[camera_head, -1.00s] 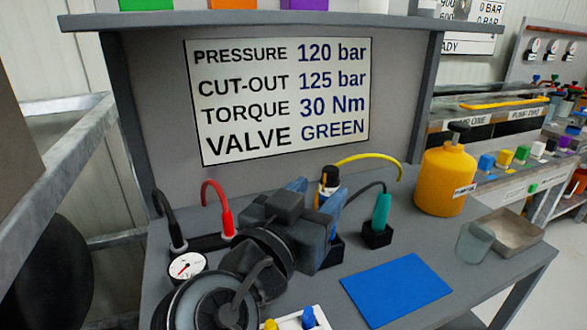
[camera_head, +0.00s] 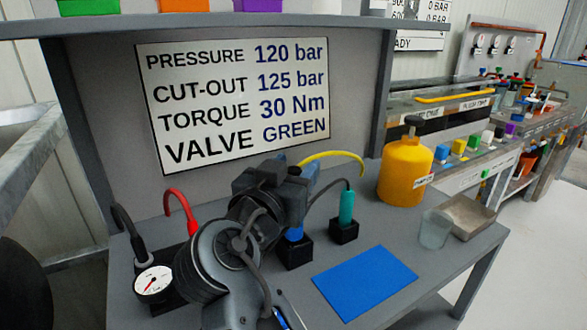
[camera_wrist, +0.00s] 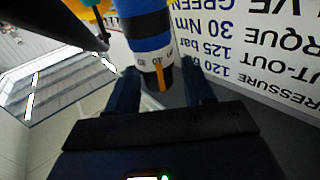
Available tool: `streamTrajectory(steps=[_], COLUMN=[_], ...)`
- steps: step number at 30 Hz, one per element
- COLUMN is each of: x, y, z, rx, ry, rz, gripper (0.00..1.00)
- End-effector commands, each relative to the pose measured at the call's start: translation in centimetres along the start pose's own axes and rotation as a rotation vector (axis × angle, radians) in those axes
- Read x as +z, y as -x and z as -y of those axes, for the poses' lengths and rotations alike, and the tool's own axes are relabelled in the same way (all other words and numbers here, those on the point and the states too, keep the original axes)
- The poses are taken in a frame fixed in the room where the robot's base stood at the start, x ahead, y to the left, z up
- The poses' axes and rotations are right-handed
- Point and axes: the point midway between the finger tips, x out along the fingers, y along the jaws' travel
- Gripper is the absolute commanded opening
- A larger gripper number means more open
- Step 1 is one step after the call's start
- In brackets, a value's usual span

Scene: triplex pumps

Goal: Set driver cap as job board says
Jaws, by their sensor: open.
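The job board (camera_head: 240,100) reads pressure 120 bar, cut-out 125 bar, torque 30 Nm, valve GREEN. It shows upside down in the wrist view (camera_wrist: 240,45). The driver (camera_head: 295,234) stands in a black holder (camera_head: 296,254); its upper part is hidden behind my gripper (camera_head: 297,192). In the wrist view the driver (camera_wrist: 148,27) is blue and black with a white scale ring (camera_wrist: 154,60) showing 40 and 30 and an orange mark. My gripper (camera_wrist: 160,75) is open, its fingers on either side of the ring; I cannot tell whether they touch it.
A teal tool (camera_head: 346,206) stands in another black holder beside the driver. A gauge (camera_head: 153,284), red hose (camera_head: 182,207) and black hose are at left. A blue mat (camera_head: 364,281), yellow bottle (camera_head: 404,172), clear cup (camera_head: 435,229) and tray (camera_head: 474,216) lie right.

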Motion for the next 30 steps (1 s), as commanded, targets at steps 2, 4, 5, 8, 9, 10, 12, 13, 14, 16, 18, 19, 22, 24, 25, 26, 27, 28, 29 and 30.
streamTrajectory(steps=[2, 4, 5, 8, 9, 10, 12, 13, 14, 16, 18, 19, 22, 24, 25, 26, 27, 28, 29, 30], x=[0.00, 0.00, 0.01, 0.01, 0.01, 0.01, 0.01, 0.01, 0.01, 0.01, 0.02, 0.02, 0.02, 0.02, 0.03, 0.01, -0.01, -0.04, -0.02, -0.04], y=[0.02, 0.02, 0.03, 0.03, 0.03, 0.04, 0.04, 0.04, 0.04, 0.04, 0.05, 0.04, 0.04, 0.03, 0.02, 0.02, 0.02, 0.03, 0.03, 0.01], z=[0.00, 0.00, 0.00, 0.00, 0.00, 0.00, 0.00, 0.00, 0.00, 0.00, 0.00, -0.01, -0.04, -0.07, -0.10, -0.11, -0.11, -0.14, -0.14, -0.18], rx=[0.000, 0.000, 0.000, 0.000, 0.000, 0.000, 0.000, 0.000, 0.000, 0.000, -0.001, -0.002, -0.013, -0.030, -0.038, -0.050, -0.068, -0.082, -0.100, -0.125], ry=[0.000, 0.000, 0.000, 0.000, 0.000, 0.000, 0.000, 0.000, 0.000, 0.000, 0.000, 0.000, 0.000, -0.001, -0.001, -0.001, -0.001, -0.001, -0.002, -0.001], rz=[0.000, 0.000, 0.000, 0.000, 0.000, 0.000, 0.000, 0.000, 0.000, 0.000, 0.000, 0.000, 0.001, 0.001, 0.001, 0.001, 0.001, 0.001, 0.001, 0.001], gripper=[0.47, 0.40, 0.37, 0.28, 0.24, 0.21, 0.14, 0.12, 0.09, 0.03, 0.02, 0.02, 0.02, 0.02, 0.02, 0.02, 0.02, 0.02, 0.02, 0.02])
